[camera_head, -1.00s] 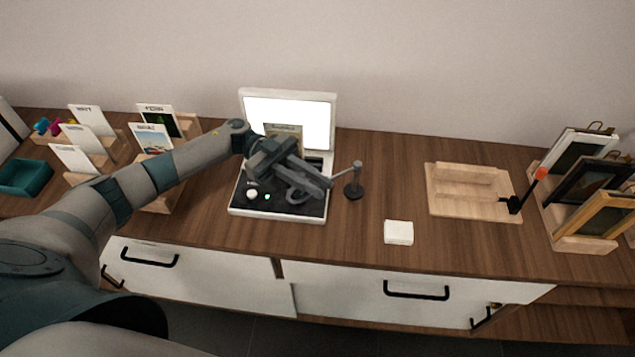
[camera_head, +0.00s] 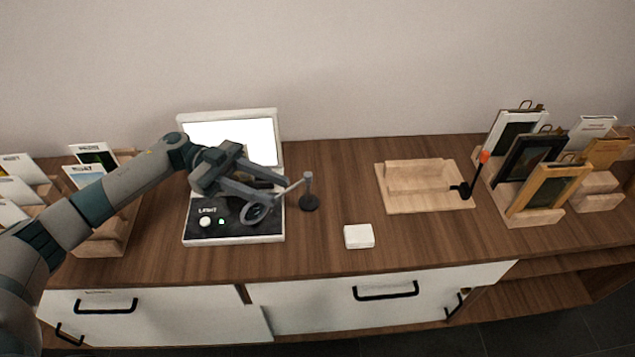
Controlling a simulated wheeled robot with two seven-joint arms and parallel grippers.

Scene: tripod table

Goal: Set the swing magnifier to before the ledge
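My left gripper (camera_head: 277,190) comes in from the left above the panel, just above and behind the lens. Its two fingers look apart, with the tips close to the magnifier's arm; I cannot tell whether they touch it. The gripper hides the ledge area below the lit screen (camera_head: 235,135). My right gripper is not in view.
A white block (camera_head: 358,236) lies on the table right of the magnifier. A wooden tray (camera_head: 425,203) and racks of framed pictures (camera_head: 545,185) stand farther right. Card holders (camera_head: 100,240) stand at left, partly behind my arm. Table between is clear.

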